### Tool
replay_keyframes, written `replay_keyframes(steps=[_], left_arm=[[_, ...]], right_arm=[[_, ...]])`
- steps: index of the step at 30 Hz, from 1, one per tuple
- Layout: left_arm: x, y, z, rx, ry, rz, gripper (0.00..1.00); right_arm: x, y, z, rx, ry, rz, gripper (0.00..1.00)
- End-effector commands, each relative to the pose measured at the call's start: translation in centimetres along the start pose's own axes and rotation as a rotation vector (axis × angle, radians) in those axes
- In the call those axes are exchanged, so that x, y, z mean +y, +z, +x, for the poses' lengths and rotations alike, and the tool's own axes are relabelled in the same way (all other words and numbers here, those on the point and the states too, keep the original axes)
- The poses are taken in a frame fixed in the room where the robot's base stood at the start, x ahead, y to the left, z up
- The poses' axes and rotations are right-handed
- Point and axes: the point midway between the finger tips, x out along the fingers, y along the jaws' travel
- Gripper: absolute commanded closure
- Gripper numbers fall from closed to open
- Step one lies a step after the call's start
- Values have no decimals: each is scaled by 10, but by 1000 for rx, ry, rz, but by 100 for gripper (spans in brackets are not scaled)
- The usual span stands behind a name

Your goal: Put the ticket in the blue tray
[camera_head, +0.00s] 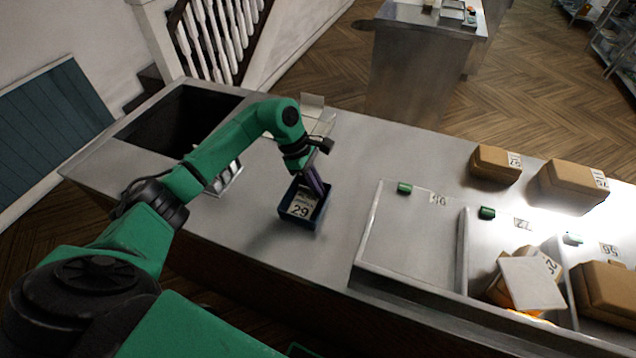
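The blue tray (284,217) is a small dark-blue open box on the steel counter, near the middle of the camera_head view. The ticket (299,210), a pale card printed 29, is within the tray's walls, leaning or lying face up; I cannot tell whether it rests on the bottom. My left gripper (318,191) reaches down over the tray's right side, its dark fingers close to the ticket's upper right edge. The fingers are seen nearly edge-on, so their gap and any contact with the ticket are hidden. My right gripper is not in view.
A steel divided frame (365,236) with green clips stands to the right. Several brown boxes (495,163) with number labels sit there, and a tilted pale lid (532,284). A dark sink opening (170,125) is at left. Counter between tray and frame is clear.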

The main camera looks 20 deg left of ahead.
Motion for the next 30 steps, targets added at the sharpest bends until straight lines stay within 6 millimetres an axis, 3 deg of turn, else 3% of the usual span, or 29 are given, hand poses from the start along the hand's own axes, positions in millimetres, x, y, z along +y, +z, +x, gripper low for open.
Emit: replay_keyframes(steps=[6,7,9,22,26,30], left_arm=[[0,-1,3,0,0,0,100],[0,-1,3,0,0,0,92],[0,-1,2,0,0,0,66],[1,0,-3,0,2,0,66],[2,-2,-22,1,6,2,66],[2,-2,-57,1,9,2,66]], right_arm=[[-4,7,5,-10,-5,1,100],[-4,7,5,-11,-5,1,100],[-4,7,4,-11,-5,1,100],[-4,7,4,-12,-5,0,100],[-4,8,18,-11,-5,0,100],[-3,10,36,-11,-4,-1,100]])
